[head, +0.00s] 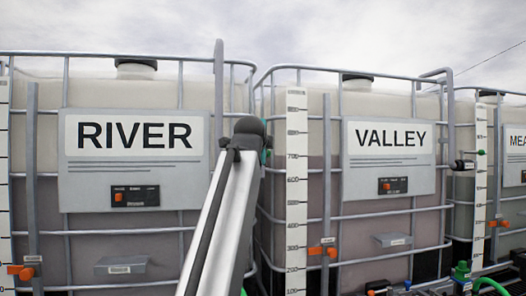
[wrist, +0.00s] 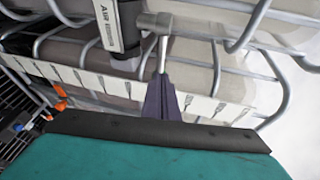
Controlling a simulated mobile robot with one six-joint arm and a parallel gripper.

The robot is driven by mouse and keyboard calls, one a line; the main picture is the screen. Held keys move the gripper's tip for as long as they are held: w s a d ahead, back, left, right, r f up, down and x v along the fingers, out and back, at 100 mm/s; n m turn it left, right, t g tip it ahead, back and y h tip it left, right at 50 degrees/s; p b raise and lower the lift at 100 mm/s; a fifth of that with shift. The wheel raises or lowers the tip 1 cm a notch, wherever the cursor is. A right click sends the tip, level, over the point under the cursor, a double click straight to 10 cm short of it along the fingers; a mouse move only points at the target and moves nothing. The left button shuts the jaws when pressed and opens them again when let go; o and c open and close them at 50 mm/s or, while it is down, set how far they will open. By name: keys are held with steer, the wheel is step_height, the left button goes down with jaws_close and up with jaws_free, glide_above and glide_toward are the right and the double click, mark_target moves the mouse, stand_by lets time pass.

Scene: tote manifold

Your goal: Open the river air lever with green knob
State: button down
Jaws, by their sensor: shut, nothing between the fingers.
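The RIVER tote (head: 75,215) stands at the left of the head view, with its name plate facing me. My arm reaches up across its right side and hides part of it. A small green bit (head: 266,157) shows beside the arm's far end; I cannot tell if it is the knob or part of my gripper. In the wrist view an AIR label (wrist: 109,22) is on a post beside a grey metal pipe (wrist: 195,30). No green knob shows clearly in the wrist view.
The VALLEY tote (head: 365,215) stands to the right, with a third tote beyond it. Metal cage bars and a white scale strip (head: 297,190) lie close to my arm. Orange handles (head: 322,251) and green fittings (head: 461,272) sit lower down.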

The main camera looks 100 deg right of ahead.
steer(key=a+r+p, duration=0.2)
steer(key=a+p, duration=0.5)
steer(key=a, duration=0.5)
steer(key=shift+a+r, duration=0.25)
steer(key=shift+a, duration=0.05)
stand_by(0.8)
